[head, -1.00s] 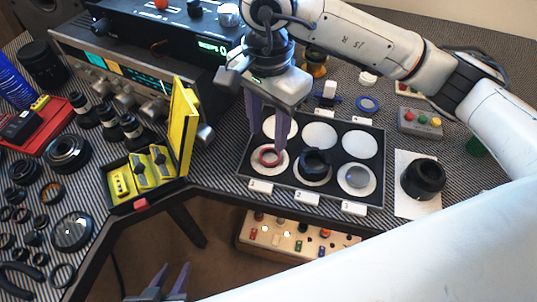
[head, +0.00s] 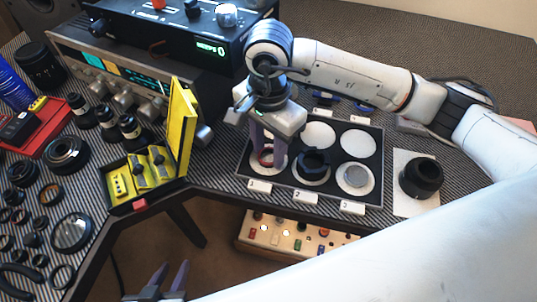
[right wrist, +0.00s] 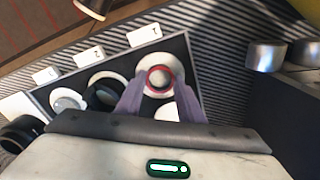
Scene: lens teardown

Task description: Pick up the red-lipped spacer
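The red-lipped spacer (head: 266,158) is a small ring with a red rim. It lies on the white pad of the front-left compartment of the dark tray (head: 288,186), beside label 1. In the right wrist view the spacer (right wrist: 159,77) shows its red rim facing up. My right gripper (head: 268,161) points down over it, with its purple fingers apart on either side of the ring. I cannot tell whether the fingertips touch it. The fingers partly hide the spacer in the head view. My left gripper (head: 167,276) is open and empty at the bottom, away from the tray.
A black ring part (head: 313,164) and a glass disc (head: 355,175) occupy the neighbouring front compartments. The back pads that show are bare. An open yellow case (head: 184,130) stands left of the tray. A black lens barrel (head: 422,178) stands on white paper at right.

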